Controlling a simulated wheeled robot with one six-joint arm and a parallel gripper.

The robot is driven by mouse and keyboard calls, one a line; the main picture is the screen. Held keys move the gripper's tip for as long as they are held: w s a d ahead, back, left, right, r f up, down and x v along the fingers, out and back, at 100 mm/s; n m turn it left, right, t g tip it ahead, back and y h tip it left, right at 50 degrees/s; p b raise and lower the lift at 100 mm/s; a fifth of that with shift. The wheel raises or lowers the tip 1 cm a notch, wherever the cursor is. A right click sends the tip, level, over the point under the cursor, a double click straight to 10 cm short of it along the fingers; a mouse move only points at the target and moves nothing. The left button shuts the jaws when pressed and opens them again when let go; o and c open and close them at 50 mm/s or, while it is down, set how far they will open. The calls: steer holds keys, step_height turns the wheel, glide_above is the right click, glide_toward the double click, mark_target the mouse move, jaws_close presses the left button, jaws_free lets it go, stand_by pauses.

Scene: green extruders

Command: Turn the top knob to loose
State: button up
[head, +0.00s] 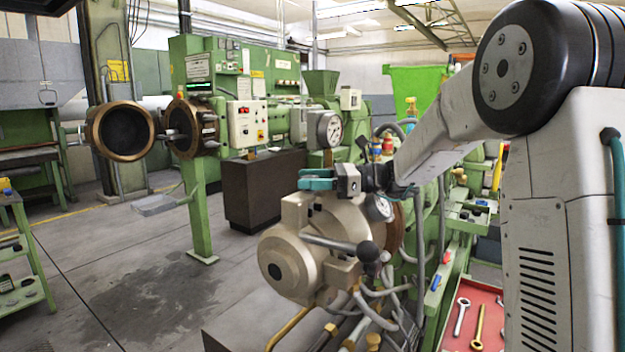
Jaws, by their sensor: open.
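My gripper (308,179), with teal fingers, is open and points left. In the picture it is just above the beige round extruder head (296,244). A lever with a dark ball knob (367,251) sticks out across the front of that head, below my gripper. A pale control box (246,124) with small buttons or knobs is on the green machine further back. I cannot tell which of these is the top knob, or what setting any of them has. No contact between my gripper and a knob is clear from here.
A round pressure gauge (324,129) shows behind my gripper. An open round die flange (124,131) stands at the left. Hoses and pipes crowd below the beige head. A red tray (472,318) with wrenches is at the lower right. The floor (130,290) at the left is clear.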

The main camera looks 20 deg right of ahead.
steer(key=r, duration=0.2)
steer(key=s+r, duration=0.1)
steer(key=shift+r, duration=0.4)
steer(key=s+r, duration=0.1)
steer(key=s, duration=1.4)
